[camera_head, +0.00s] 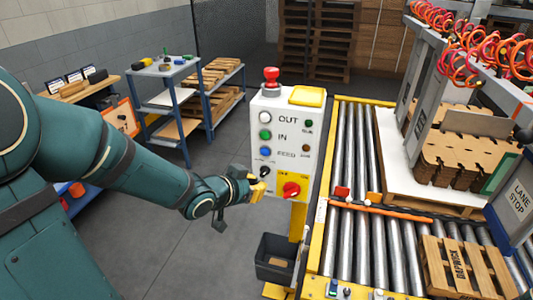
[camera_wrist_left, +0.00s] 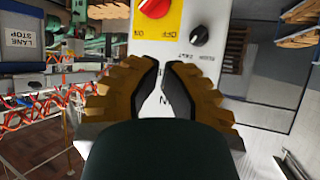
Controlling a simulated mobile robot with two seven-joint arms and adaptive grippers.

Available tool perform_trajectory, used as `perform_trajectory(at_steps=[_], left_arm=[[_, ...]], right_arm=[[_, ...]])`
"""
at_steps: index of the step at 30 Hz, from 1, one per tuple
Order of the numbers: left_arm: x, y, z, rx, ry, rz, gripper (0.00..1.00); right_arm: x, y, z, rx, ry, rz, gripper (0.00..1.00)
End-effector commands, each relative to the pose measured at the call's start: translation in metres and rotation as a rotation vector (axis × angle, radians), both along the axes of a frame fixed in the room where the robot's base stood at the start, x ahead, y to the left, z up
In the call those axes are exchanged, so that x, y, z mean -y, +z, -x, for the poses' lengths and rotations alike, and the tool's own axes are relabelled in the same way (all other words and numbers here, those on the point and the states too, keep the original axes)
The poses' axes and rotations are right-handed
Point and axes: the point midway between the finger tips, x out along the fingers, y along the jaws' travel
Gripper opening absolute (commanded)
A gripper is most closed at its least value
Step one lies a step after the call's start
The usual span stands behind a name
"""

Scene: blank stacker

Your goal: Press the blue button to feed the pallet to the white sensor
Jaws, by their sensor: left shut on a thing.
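The control box (camera_head: 279,140) stands beside the conveyor. Its blue button (camera_head: 266,153) is next to the FEED label, below a green and a white button. My left gripper (camera_head: 259,187) is low at the box's front, near the black knob (camera_head: 265,172) and below the blue button. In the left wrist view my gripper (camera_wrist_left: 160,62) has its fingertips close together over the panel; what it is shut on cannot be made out. The blue button does not show there. A wooden pallet (camera_head: 452,262) lies on the rollers at lower right. I cannot tell which part is the white sensor. My right gripper is out of view.
A red rotary switch (camera_head: 291,189) sits beside the black knob, and a red mushroom button (camera_head: 271,76) is on top of the box. An orange bar (camera_head: 395,213) crosses the rollers (camera_head: 345,150). A dark bin (camera_head: 274,258) stands below the box.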

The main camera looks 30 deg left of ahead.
Motion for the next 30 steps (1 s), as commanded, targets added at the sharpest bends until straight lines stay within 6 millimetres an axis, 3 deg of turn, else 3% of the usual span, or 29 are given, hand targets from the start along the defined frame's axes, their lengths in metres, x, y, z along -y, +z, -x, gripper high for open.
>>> perform_trajectory(at_steps=[7,21,30], left_arm=[[-0.003,-0.001,-0.01,-0.001,0.001,0.001,0.0],[-0.016,0.0,-0.068,0.0,0.0,0.002,0.0],[-0.02,0.0,-0.085,-0.001,0.001,0.001,0.0]], right_arm=[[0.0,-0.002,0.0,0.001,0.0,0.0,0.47],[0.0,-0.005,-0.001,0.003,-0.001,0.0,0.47],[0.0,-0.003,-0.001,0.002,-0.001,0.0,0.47]])
